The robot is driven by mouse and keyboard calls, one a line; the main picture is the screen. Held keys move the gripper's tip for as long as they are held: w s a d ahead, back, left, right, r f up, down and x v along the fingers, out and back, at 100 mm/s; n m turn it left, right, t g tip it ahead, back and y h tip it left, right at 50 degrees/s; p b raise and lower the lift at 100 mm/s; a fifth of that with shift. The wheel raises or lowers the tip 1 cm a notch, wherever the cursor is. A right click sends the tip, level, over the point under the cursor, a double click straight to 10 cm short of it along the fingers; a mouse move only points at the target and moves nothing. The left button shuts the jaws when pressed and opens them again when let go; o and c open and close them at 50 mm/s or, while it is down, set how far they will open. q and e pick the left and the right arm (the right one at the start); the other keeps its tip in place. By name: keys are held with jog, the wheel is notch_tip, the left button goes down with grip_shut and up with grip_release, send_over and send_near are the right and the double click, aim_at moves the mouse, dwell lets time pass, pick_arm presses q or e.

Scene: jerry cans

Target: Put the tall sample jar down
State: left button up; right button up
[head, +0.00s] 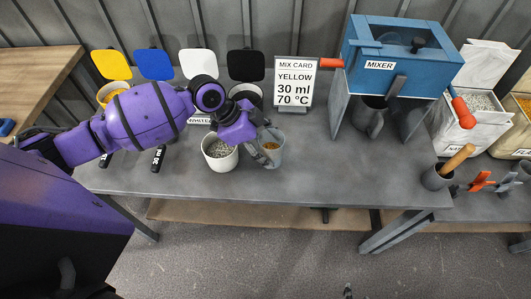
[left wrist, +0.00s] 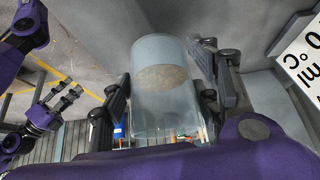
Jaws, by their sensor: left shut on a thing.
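The tall sample jar (head: 277,152) is a clear, greyish cylinder with a little yellowish-brown content. My left gripper (head: 262,140) is shut on it over the grey table, just right of a white cup (head: 220,158) of grey granules. In the left wrist view the jar (left wrist: 165,110) stands between the two dark fingers of the left gripper (left wrist: 165,95). I cannot tell whether its base touches the table. My right gripper (left wrist: 66,98) shows at the left of the left wrist view, fingers apart and empty, away from the jar.
A mix card (head: 295,83) reading yellow, 30 ml, 70 °C stands behind the jar. The blue mixer (head: 400,50) on legs, with a grey jug (head: 371,118) beneath, is to the right. Lidded pots line the back left. The table (head: 330,175) is clear between jar and mixer.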

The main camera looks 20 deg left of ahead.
pick_arm(q)
jog(key=shift+w+a+f, duration=0.25)
jog(key=shift+f, duration=1.7)
jog(key=shift+f, duration=0.2)
jog(key=o, duration=1.3)
jog(key=shift+o, duration=0.2)
jog(key=shift+r, duration=0.2)
jog(key=v, duration=1.2)
